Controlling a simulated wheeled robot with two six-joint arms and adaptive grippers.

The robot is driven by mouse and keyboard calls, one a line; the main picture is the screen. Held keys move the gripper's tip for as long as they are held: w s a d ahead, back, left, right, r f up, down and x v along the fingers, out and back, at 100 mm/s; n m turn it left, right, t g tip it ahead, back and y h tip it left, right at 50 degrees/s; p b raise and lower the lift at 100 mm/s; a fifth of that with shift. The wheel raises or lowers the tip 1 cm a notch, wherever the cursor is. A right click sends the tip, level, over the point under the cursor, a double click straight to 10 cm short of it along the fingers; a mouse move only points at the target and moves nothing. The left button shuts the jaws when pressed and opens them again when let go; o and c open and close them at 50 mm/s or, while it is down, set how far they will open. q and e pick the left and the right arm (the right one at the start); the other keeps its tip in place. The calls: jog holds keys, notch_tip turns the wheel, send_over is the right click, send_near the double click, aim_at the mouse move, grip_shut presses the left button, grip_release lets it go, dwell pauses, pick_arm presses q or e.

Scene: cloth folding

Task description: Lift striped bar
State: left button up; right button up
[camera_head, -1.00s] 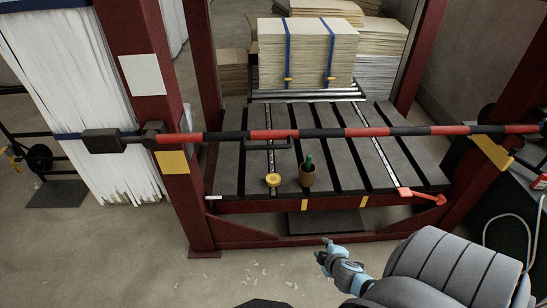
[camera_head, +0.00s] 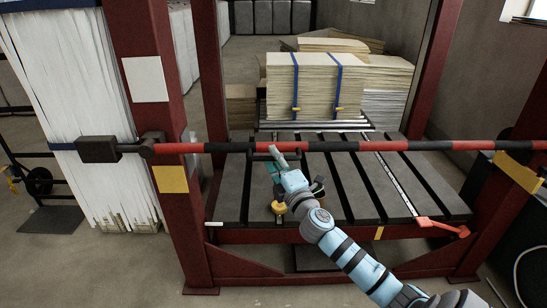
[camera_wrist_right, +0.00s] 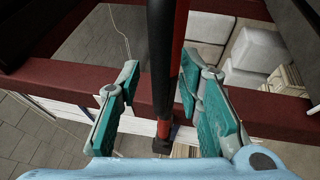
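The red-and-black striped bar (camera_head: 350,146) lies level across the front of a dark red frame. It is held at a pivot on the left post, and its right end runs out of the picture. A dark handle loop on its underside is partly covered by my right gripper (camera_head: 278,160). In the right wrist view, the bar (camera_wrist_right: 165,50) passes between the two teal-padded fingers of this gripper (camera_wrist_right: 158,90). The fingers are spread, with a clear gap on the left side of the bar. My left gripper is not in view.
A black counterweight block (camera_head: 98,149) sits at the bar's left end. Behind the bar are a slatted dark table (camera_head: 235,190) and a strapped stack of boards (camera_head: 315,85). A yellow tape measure (camera_head: 279,207), a cup and a red-orange tool (camera_head: 443,227) lie near the table's front edge.

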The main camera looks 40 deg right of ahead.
jog(key=shift+w, duration=0.3)
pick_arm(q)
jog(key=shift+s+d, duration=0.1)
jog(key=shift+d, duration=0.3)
pick_arm(e)
jog(key=shift+d, duration=0.1)
